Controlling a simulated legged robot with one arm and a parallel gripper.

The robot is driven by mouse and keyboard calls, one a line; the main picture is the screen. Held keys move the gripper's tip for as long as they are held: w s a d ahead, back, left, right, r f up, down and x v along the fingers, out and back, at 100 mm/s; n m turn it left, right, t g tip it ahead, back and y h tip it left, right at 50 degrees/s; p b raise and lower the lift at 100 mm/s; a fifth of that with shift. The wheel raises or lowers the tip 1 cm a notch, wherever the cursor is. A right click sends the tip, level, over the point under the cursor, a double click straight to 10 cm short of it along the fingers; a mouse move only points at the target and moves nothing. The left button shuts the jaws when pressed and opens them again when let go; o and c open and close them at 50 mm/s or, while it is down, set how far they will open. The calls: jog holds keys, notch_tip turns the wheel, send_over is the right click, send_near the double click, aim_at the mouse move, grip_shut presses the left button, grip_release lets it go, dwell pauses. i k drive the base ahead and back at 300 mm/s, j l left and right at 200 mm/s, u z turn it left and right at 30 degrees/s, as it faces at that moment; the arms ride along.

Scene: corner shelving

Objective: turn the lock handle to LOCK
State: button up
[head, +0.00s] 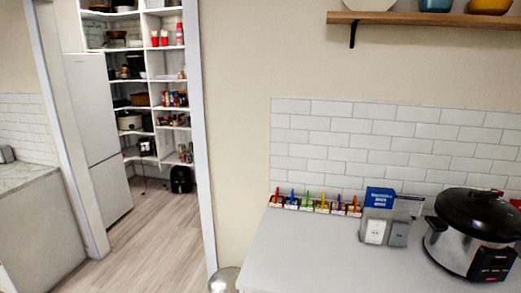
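I cannot clearly make out a lock handle or a LOCK marking. On the white counter (330,250) stands a small white and grey box-like unit (387,230) with a panel on its front, too small to read. A blue box (380,197) sits at or just behind its top. Left of it, along the tiled wall, is a row of small items with coloured upright parts (313,204) in red, blue, yellow, green, orange and purple. I cannot tell whether any of these is a handle. My gripper is not in view.
A black and silver cooker (472,234) stands at the counter's right. A wooden shelf (440,19) hangs above. A silver round lid (224,280) is at the counter's left front. Left, an open doorway shows wooden floor (150,225), stocked shelves (133,15) and a white fridge (98,130).

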aim_at(483, 196)
jog(key=z, duration=1.4)
